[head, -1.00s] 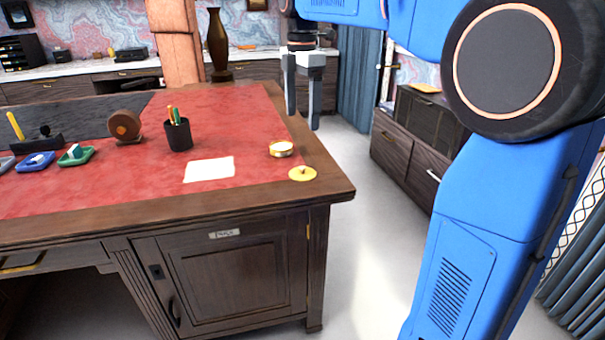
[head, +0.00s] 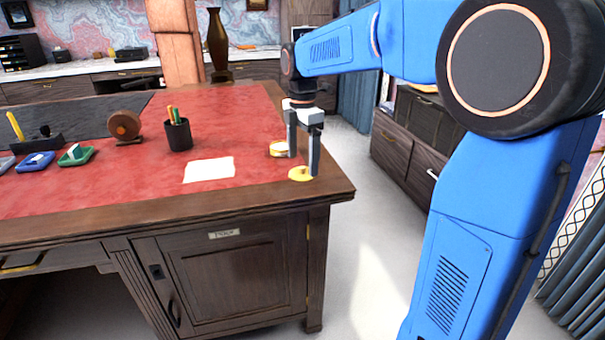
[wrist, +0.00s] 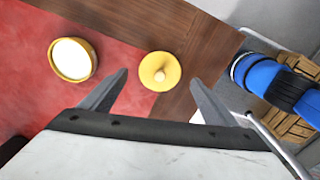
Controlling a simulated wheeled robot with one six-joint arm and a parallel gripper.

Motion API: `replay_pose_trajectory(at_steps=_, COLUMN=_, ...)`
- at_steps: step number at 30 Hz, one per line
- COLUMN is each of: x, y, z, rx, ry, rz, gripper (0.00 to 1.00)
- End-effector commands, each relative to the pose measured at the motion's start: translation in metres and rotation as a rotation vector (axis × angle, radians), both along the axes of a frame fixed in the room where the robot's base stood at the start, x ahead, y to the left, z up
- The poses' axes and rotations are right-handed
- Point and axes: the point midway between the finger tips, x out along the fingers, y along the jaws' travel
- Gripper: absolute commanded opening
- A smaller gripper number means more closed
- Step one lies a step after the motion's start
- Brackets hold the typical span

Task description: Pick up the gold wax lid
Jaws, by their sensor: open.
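The gold wax lid (head: 300,174) is a flat round disc with a small knob. It lies on the desk near the right front corner, where the red leather meets the wooden border. It also shows in the wrist view (wrist: 160,71), ahead of and between the fingertips. My gripper (head: 303,164) is open and empty, pointing down just above and beside the lid. In the head view one finger hides part of the lid's right side. In the wrist view my gripper (wrist: 158,77) shows both fingers spread apart, with no contact visible.
A round gold tin with pale contents (head: 278,149) stands on the leather close behind the lid; it is left of it in the wrist view (wrist: 73,59). White paper (head: 209,169) and a black pencil cup (head: 178,135) are farther left. The desk's right edge (head: 335,180) is close by.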

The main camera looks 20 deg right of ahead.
Motion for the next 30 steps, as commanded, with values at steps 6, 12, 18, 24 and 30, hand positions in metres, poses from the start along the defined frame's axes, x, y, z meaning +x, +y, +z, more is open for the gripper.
replay_pose_trajectory(at_steps=6, x=0.000, y=0.000, z=-0.022, rx=0.000, ry=0.000, rz=0.000, gripper=0.82)
replay_pose_trajectory(at_steps=12, x=0.000, y=0.000, z=-0.024, rx=0.000, ry=-0.001, rz=0.000, gripper=0.82)
replay_pose_trajectory(at_steps=18, x=0.000, y=0.000, z=-0.024, rx=0.000, ry=0.000, rz=0.000, gripper=0.51)
replay_pose_trajectory(at_steps=24, x=0.000, y=0.000, z=-0.024, rx=0.000, ry=0.000, rz=0.000, gripper=0.38)
replay_pose_trajectory(at_steps=30, x=0.000, y=0.000, z=-0.023, rx=0.000, ry=-0.001, rz=0.000, gripper=0.38)
